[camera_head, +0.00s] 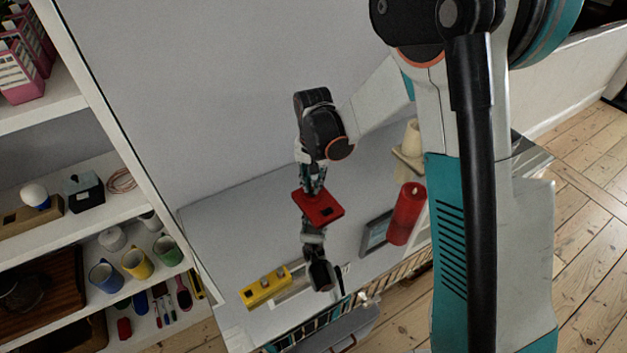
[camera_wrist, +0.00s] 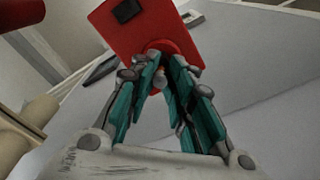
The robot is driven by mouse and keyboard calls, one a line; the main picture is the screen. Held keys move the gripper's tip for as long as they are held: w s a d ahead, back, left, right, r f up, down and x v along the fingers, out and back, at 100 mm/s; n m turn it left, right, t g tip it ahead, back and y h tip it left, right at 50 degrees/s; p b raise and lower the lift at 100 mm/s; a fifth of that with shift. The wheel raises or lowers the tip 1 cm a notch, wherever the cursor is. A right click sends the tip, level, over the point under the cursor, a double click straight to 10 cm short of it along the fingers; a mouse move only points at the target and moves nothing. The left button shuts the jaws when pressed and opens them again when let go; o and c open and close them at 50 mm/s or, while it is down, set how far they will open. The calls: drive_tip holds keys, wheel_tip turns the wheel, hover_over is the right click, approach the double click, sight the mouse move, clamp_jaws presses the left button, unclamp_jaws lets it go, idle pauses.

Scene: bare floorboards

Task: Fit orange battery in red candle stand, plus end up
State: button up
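The red candle stand (camera_head: 318,206) is a flat red block with a dark square opening, tilted in the head view, over the grey table. In the wrist view the stand (camera_wrist: 128,28) fills the top middle, its round red part just beyond my fingertips. My gripper (camera_head: 313,186) is directly above the stand.
A grey and black shape (camera_head: 317,262) is below the stand. A yellow block (camera_head: 265,288) lies at the table's front left. A red candle (camera_head: 407,214) and a cream candle (camera_head: 411,140) stand to the right. Shelves with mugs (camera_head: 136,263) are at left.

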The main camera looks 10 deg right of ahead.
sight(313, 181)
drive_tip(key=shift+f, duration=0.7)
drive_tip(key=shift+r, duration=0.15)
drive_tip(key=shift+a+r, duration=0.1)
drive_tip(key=shift+r+p, duration=0.45)
drive_tip(key=shift+p, duration=0.1)
wheel_tip(313, 181, up, 12)
drive_tip(key=p, duration=0.4)
drive_tip(key=s+d+r+n+t, duration=0.25)
drive_tip(key=s+d+r, duration=0.45)
drive_tip(key=s+r, duration=0.4)
drive_tip(key=s+d+r+n+t, duration=0.1)
drive_tip(key=s+d+r+t, duration=0.2)
drive_tip(key=s, duration=0.8)
drive_tip(key=shift+d+t, duration=0.75)
drive_tip(key=shift+d, duration=0.25)
